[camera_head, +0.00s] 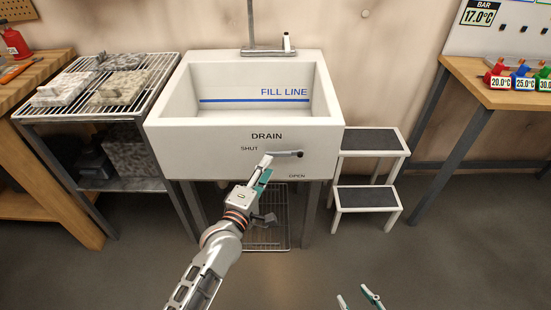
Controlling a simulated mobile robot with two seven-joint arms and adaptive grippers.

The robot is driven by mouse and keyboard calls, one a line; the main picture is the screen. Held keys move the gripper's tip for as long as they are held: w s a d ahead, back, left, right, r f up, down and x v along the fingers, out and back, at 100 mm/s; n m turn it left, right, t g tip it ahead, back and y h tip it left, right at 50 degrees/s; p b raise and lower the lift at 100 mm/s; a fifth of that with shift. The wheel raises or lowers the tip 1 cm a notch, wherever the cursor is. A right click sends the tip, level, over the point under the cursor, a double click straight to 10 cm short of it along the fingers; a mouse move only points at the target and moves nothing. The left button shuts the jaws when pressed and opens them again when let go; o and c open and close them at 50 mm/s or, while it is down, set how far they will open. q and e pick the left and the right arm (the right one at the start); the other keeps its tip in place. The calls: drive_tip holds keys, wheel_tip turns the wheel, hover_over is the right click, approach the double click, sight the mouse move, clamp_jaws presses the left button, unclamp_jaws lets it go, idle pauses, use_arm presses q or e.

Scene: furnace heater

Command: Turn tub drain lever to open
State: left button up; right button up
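The white tub (190,135) has a "DRAIN" label on its front. Below the label is a grey drain lever (288,154), lying about level with its free end to the right. "SHUT" is printed left of it and "OPEN" below its right end. My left gripper (268,191) is in front of the tub, below the lever. Its fingers are spread, with the upper fingertip close to the lever's left end; I cannot tell if they touch. My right gripper (359,298) is at the bottom edge, fingers apart and empty, mostly out of view.
A wire rack (126,102) with stone-like blocks stands left of the tub. A step stool (367,197) stands right of it. A wooden bench (505,97) with coloured temperature-marked items is at the right. A wire grate (281,228) lies under the tub. The floor in front is clear.

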sight(274, 156)
use_arm(q)
drive_tip(key=b+x, duration=0.1)
drive_tip(key=x, duration=0.4)
drive_tip(key=shift+w+d, duration=0.15)
drive_tip(key=shift+w, duration=0.15)
drive_tip(key=shift+c, duration=0.5)
clamp_jaws()
